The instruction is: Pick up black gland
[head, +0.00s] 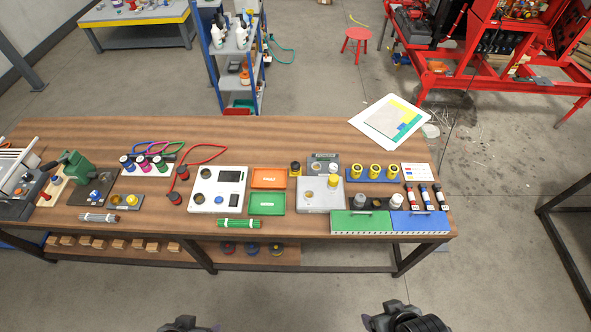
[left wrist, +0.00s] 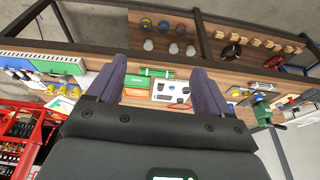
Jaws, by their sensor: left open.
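A small black part (head: 376,202), which may be the black gland, stands behind the green and blue boxes at the right of the bench. At this size I cannot be sure which part is the gland. My left gripper (head: 190,327) is at the bottom edge of the head view, well short of the bench. In the left wrist view its two purple fingers (left wrist: 156,92) are wide apart with nothing between them. My right gripper (head: 375,320) is only partly in view at the bottom, and its jaw opening is unclear.
The wooden bench (head: 300,143) carries a white panel (head: 205,204), orange tray (head: 269,173), green tray (head: 284,203), green box (head: 362,222), blue box (head: 420,222) and yellow parts (head: 374,170). Red cables (head: 205,147) lie at the left. The bench's back strip is mostly clear.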

